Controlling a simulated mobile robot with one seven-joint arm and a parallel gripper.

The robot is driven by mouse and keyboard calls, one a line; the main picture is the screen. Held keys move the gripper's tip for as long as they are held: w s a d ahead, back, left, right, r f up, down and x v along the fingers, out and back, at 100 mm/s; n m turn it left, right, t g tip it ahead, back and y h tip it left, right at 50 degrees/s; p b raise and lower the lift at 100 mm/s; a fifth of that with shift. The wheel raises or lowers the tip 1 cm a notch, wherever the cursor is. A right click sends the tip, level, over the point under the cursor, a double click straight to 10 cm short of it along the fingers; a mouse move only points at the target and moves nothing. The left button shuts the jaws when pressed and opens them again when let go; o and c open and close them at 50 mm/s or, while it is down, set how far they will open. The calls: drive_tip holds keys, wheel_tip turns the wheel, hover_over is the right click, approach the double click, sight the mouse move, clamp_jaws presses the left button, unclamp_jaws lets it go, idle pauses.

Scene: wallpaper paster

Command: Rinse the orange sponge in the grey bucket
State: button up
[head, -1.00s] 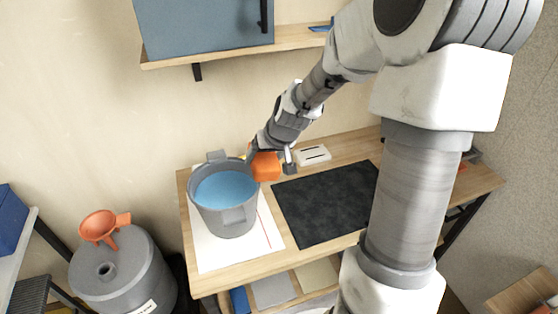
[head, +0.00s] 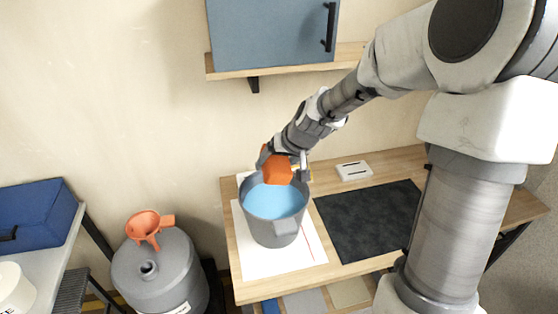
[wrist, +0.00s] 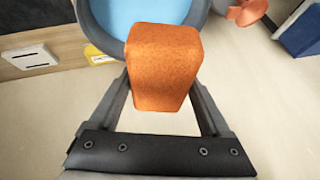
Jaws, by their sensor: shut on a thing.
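The grey bucket (head: 274,228) stands on a white sheet on the wooden table, filled with blue water (head: 272,203). The orange sponge (head: 277,171) is held by my gripper (head: 285,166) above the bucket's back rim. My gripper is shut on the sponge. In the wrist view the sponge (wrist: 163,68) sits between the two fingers and overlaps the rim of the bucket (wrist: 108,40), with the blue water (wrist: 140,12) beyond it. Whether the sponge touches the rim or water I cannot tell.
A black mat (head: 368,218) lies right of the bucket, with a white slotted block (head: 354,171) behind it. A grey drum (head: 160,276) with an orange funnel (head: 146,226) stands at left. A blue cabinet (head: 270,35) and shelf (head: 285,67) hang above.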

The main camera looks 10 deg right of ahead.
wheel_tip(320, 180, down, 10)
drive_tip(key=b, duration=0.7)
drive_tip(key=shift+b, duration=0.3)
drive_tip(key=shift+f, duration=0.3)
drive_tip(key=shift+f, duration=1.15)
drive_tip(key=shift+a, duration=1.35)
idle(3.5)
